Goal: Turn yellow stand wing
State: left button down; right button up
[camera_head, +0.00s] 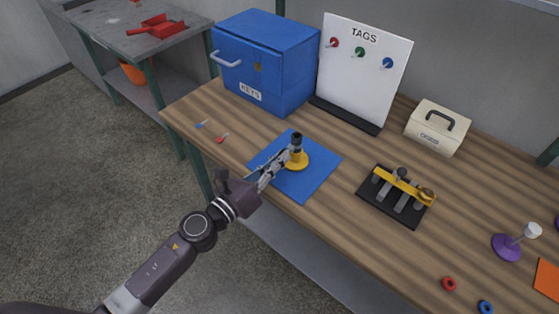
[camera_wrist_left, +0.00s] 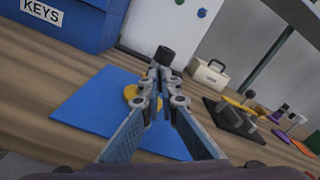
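The yellow stand (camera_head: 297,162) stands upright on a blue mat (camera_head: 313,183) near the table's front left. It has a round yellow base and a post with a dark top (camera_head: 297,139). In the left wrist view, the yellow base (camera_wrist_left: 131,92) and dark top (camera_wrist_left: 164,55) show around my fingers. My left gripper (camera_head: 290,155) reaches the post from the front left. Its fingertips (camera_wrist_left: 160,78) come together at the post just below the dark top, and look shut on it. The fingers hide the wing and most of the post. My right gripper is in neither view.
A blue KEYS box (camera_head: 262,60) and a white TAGS board (camera_head: 362,75) stand behind. Right of the mat are a black rack with a yellow bar (camera_head: 395,197), a cream case (camera_head: 437,127) and a purple stand (camera_head: 507,247). Two small keys (camera_head: 221,138) lie left of the mat.

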pick_arm(q)
jog(key=shift+f+m, duration=0.1)
jog(key=shift+m, duration=0.5)
jog(key=c, duration=2.2)
grip_release()
jog(key=v, duration=1.2)
